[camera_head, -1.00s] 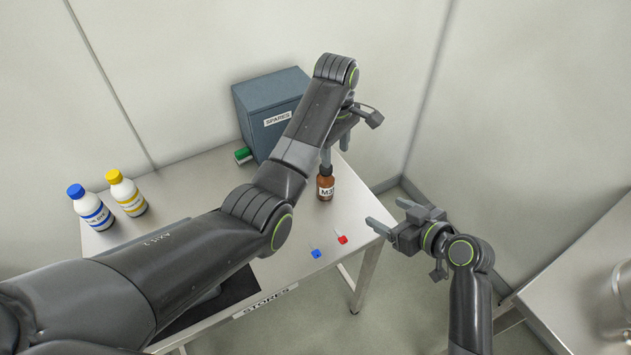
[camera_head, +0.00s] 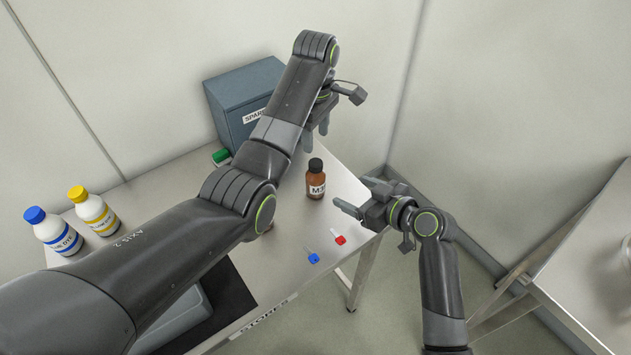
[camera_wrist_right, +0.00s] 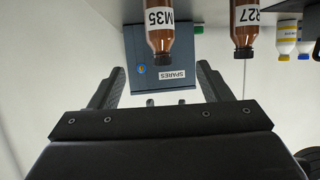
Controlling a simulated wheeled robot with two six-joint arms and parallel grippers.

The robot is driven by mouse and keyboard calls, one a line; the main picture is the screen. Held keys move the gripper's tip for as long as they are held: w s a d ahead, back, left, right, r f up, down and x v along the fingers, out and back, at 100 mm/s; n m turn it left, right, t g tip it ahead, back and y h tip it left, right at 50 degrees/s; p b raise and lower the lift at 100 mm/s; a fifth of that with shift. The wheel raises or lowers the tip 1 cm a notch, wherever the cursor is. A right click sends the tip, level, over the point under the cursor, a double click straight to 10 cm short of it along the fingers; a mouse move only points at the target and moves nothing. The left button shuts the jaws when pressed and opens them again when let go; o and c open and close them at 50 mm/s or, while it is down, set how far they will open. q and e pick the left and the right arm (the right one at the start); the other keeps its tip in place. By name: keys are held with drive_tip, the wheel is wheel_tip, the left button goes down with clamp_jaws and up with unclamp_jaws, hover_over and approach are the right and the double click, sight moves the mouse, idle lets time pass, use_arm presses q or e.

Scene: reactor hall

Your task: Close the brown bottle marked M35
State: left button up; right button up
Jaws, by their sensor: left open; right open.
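The brown bottle marked M35 (camera_head: 316,186) stands upright near the table's right edge. A dark cap (camera_head: 316,165) sits on its neck; I cannot tell how tight it is. In the right wrist view the bottle (camera_wrist_right: 159,30) appears upside down, its black cap (camera_wrist_right: 163,57) pointing down in the picture. My left gripper (camera_head: 316,135) is open and empty, above and behind the bottle, apart from the cap. My right gripper (camera_head: 349,192) is open to the right of the bottle, its fingers pointing toward it without touching. Its fingers also show in the right wrist view (camera_wrist_right: 160,80).
A second brown bottle marked R27 (camera_wrist_right: 243,28) has a black cap. Blue-capped (camera_head: 53,232) and yellow-capped (camera_head: 94,212) white bottles stand at left. A grey SPARES box (camera_head: 235,100) is behind. Small red (camera_head: 339,239) and blue (camera_head: 313,258) items lie near the table's front edge.

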sight(312, 174)
drive_tip(key=x, duration=1.6)
drive_tip(key=shift+a+f, duration=0.1)
clamp_jaws()
use_arm(q)
drive_tip(key=shift+f, duration=0.15)
drive_tip(key=shift+f, duration=3.9)
drive_tip(key=shift+c, duration=0.4)
